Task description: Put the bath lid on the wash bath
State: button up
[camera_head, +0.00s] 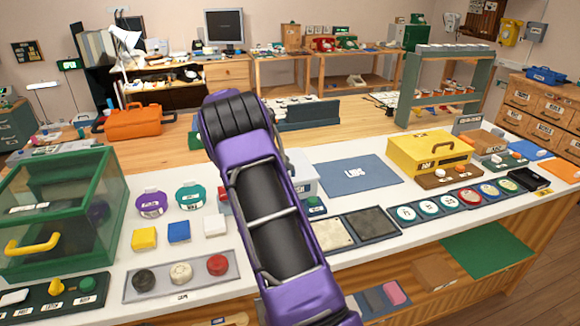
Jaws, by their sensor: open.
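My purple and black arm crosses the middle of the view, and I cannot make out my gripper's fingers, which are hidden behind it or out of sight. A pale grey box (304,178) stands just right of the arm, partly covered by it; it may be the wash bath, but I cannot tell. A flat blue mat (358,175) with a label that seems to read LIDS lies to its right, with no separate lid visible on it. I cannot pick out the bath lid for certain.
A green glass-sided case (60,160) with a yellow handle stands at the left of the white counter (130,262). A yellow box (428,153) stands to the right. Round dials (428,206), coloured blocks (178,231) and a knob tray (182,275) line the front.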

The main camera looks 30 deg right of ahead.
jog(key=v, duration=0.9)
jog(key=shift+a+p, duration=0.2)
jog(key=shift+p, duration=0.2)
jog(key=shift+r, duration=0.1)
